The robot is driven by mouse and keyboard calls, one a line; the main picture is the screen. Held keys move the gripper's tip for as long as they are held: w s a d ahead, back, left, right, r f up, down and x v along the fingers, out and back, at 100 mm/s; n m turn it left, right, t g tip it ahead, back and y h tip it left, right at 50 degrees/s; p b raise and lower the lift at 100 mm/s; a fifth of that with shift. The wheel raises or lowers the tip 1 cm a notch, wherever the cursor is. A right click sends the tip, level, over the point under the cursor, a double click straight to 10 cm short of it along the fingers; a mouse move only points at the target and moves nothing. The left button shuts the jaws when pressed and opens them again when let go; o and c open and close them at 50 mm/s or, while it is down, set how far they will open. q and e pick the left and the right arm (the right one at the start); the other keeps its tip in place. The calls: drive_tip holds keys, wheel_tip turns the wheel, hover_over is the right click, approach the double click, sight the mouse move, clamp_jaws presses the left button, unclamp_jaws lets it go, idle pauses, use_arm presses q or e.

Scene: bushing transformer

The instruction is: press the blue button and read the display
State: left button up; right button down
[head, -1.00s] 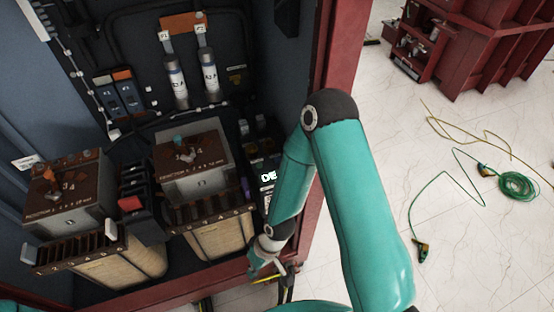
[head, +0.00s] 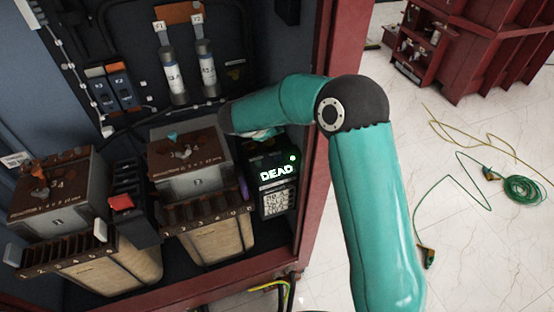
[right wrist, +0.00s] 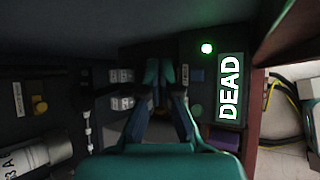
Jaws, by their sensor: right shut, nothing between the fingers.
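The display (head: 277,172) on a dark box at the right of the cabinet reads "DEAD" in glowing white letters. It also shows, turned sideways, in the right wrist view (right wrist: 229,87). A green light (right wrist: 207,48) glows beside it. I cannot make out a blue button for sure; a dim greenish round spot (right wrist: 197,110) sits on the same panel. My right gripper (right wrist: 168,72) is shut and empty, left of the display in the wrist view. In the head view the right arm mostly hides it above the box. My left gripper is not in view.
Two brown-topped transformers stand left of the box, one near (head: 190,182) and one farther left (head: 60,205). A red switch (head: 121,203) sits between them. The red cabinet frame (head: 317,130) edges the opening at right. Green cable (head: 522,189) lies on the floor outside.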

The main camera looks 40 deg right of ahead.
sight(277, 158)
idle(0.3)
drive_tip(key=shift+f, duration=0.15)
wheel_tip(277, 158, down, 8)
drive_tip(key=b, duration=0.5)
drive_tip(key=shift+f+b, duration=0.3)
drive_tip(key=shift+b, duration=0.1)
idle(0.9)
drive_tip(key=shift+f+b, duration=0.35)
drive_tip(key=shift+b, duration=0.25)
